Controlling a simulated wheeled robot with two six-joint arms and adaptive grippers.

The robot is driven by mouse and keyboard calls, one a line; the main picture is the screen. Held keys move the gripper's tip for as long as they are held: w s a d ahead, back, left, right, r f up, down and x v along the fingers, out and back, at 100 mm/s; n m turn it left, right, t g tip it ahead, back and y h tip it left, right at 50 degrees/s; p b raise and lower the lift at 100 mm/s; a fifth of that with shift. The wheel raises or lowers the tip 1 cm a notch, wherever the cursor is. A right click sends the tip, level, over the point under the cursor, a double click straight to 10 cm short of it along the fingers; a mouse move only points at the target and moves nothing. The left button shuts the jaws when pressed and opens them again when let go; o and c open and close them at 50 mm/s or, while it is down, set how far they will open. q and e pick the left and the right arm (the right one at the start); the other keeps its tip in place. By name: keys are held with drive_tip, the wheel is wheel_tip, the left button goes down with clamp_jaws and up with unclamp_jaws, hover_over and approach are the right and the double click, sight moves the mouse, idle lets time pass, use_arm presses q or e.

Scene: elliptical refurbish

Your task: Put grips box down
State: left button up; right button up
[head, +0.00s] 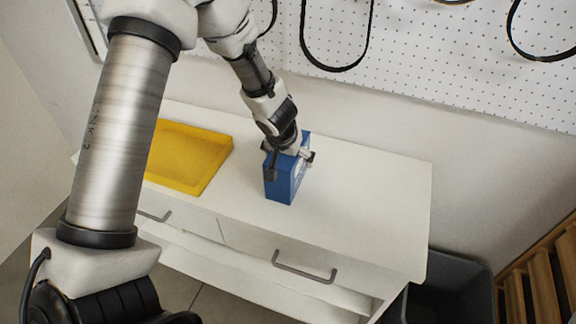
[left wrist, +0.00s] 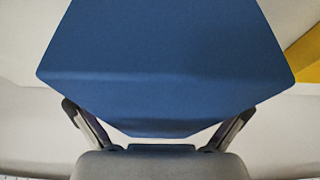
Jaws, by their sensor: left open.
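The blue grips box (head: 283,186) stands upright on the white cabinet top (head: 360,200), right of the yellow tray. My left gripper (head: 291,160) is at the top of the box from above, with one finger on either side. It is open, and I cannot tell whether a finger touches the box. In the left wrist view the box (left wrist: 165,75) fills the upper middle, between the spread fingers of my left gripper (left wrist: 160,118). The arm hides part of the box's top in the head view. My right gripper is not in view.
A yellow tray (head: 214,170) lies on the cabinet, left of the box. The cabinet top right of the box is clear. A white pegboard (head: 420,60) with hanging black belts is behind. A dark grey bin (head: 450,285) and a wooden slatted item (head: 545,280) are at lower right.

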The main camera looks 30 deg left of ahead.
use_arm(q)
drive_tip(key=c, duration=1)
drive_tip(key=shift+s, duration=0.15)
drive_tip(key=shift+c, duration=1)
drive_tip(key=shift+s+d, duration=0.1)
drive_tip(key=shift+c, duration=0.7)
